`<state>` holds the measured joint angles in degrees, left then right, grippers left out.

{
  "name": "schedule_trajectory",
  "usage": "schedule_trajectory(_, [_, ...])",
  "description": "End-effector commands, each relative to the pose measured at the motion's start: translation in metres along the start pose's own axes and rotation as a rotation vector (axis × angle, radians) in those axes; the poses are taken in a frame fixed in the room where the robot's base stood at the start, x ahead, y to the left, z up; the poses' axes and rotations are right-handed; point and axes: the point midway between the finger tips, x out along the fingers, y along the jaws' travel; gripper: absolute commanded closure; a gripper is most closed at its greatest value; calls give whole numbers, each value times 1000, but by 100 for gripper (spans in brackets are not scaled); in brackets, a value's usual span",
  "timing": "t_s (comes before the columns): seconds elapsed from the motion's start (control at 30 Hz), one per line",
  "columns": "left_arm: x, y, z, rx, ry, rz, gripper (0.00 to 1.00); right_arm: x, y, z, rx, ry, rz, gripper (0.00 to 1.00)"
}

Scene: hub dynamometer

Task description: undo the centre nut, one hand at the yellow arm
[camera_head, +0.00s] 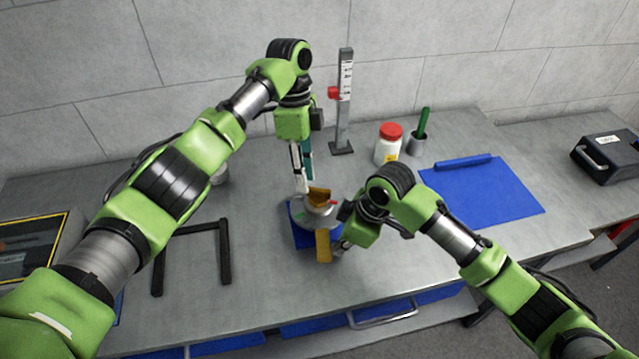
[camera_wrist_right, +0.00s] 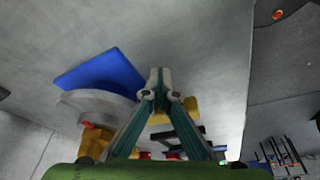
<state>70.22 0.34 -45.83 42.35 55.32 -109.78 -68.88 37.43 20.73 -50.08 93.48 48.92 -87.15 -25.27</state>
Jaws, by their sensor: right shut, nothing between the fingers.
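The hub device has a round grey disc (camera_head: 312,217) on a blue base (camera_head: 303,238). A yellow arm (camera_head: 323,246) sticks out at its near side, and a gold-yellow part (camera_head: 319,194) sits on top near the middle. I cannot make out the centre nut clearly. My left gripper (camera_head: 304,187) points down just above the far left side of the hub; whether its fingers are shut is unclear. My right gripper (camera_head: 340,246) is low beside the yellow arm, on its right. In the right wrist view its fingertips (camera_wrist_right: 160,76) meet, shut and empty, with the disc (camera_wrist_right: 92,106) at left.
A height gauge (camera_head: 344,105) with a red slider stands behind. A white jar (camera_head: 388,148) with red lid, a grey cup (camera_head: 417,143) and a blue mat (camera_head: 485,192) lie right. A black frame (camera_head: 224,250) lies left. A black case (camera_head: 606,156) sits far right.

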Motion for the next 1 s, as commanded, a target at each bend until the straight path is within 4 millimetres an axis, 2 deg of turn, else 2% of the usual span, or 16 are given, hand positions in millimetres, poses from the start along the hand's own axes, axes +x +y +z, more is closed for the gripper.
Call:
schedule_trajectory(0.03, [8, 1, 13, 1, 127, 36, 74, 0, 0, 0, 0, 0, 0, 100])
schedule_trajectory(0.13, [14, 3, 28, 36, 381, 52, 74, 0, 0, 0, 0, 0, 0, 100])
schedule_trajectory(0.3, [10, 0, 52, 73, 752, -33, 74, 0, 0, 0, 0, 0, 0, 100])
schedule_trajectory(0.4, [4, -2, 64, 83, 900, -105, 74, 0, 0, 0, 0, 0, 0, 100])
schedule_trajectory(0.57, [-2, -5, 77, 89, 1022, -188, 74, 0, 0, 0, 0, 0, 0, 100])
schedule_trajectory(0.77, [2, -8, 70, 94, 1045, -209, 74, 0, 0, 0, 0, 0, 0, 100])
schedule_trajectory(0.87, [9, -8, 60, 94, 1044, -207, 74, 0, 0, 0, 0, 0, 0, 100])
schedule_trajectory(1.0, [23, -12, 32, 96, 1045, -205, 74, 0, 0, 0, 0, 0, 0, 100])
